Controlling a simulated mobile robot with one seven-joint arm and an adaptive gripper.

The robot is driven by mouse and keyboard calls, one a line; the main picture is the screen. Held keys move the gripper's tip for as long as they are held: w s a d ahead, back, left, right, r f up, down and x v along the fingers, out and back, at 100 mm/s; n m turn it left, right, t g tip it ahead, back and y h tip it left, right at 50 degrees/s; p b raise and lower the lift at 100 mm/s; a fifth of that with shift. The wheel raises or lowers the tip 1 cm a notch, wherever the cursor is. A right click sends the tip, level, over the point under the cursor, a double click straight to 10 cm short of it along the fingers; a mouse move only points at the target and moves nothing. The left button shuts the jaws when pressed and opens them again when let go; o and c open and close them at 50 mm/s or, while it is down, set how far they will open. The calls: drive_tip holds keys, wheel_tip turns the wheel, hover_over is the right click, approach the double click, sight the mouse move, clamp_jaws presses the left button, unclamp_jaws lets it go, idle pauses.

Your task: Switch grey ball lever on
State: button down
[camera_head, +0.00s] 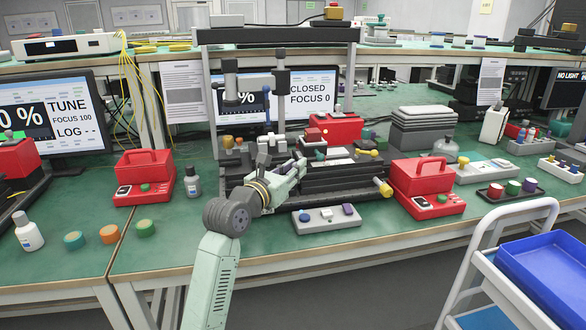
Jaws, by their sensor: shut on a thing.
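My gripper (297,163) reaches in from the front left, over the black stage assembly (345,180) on the middle bench. Its fingers are shut at the left part of the assembly, on something small that they mostly hide. It appears to be the grey ball lever, but I cannot make out its ball or its position. Behind, the screen (312,92) reads "CLOSED" and "FOCUS 0".
Red boxes stand left (145,177) and right (425,187) of the assembly. A grey switch strip (326,218) lies in front, and a yellow knob (383,187) sticks out at right. A metal frame (203,75) stands over the assembly.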

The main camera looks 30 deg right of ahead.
drive_tip(key=shift+s+d+r+m+y+p, duration=0.1)
drive_tip(key=shift+d+r+m+y+p, duration=0.3)
drive_tip(key=shift+p, duration=0.4)
drive_tip(key=shift+f+m+g+y, duration=0.3)
drive_tip(key=shift+g, duration=0.1)
drive_tip(key=shift+f, duration=0.2)
drive_tip(key=c, duration=1.5)
unclamp_jaws()
drive_tip(key=shift+o, duration=0.2)
drive_tip(key=v, duration=1.2)
drive_tip(key=shift+s, duration=0.1)
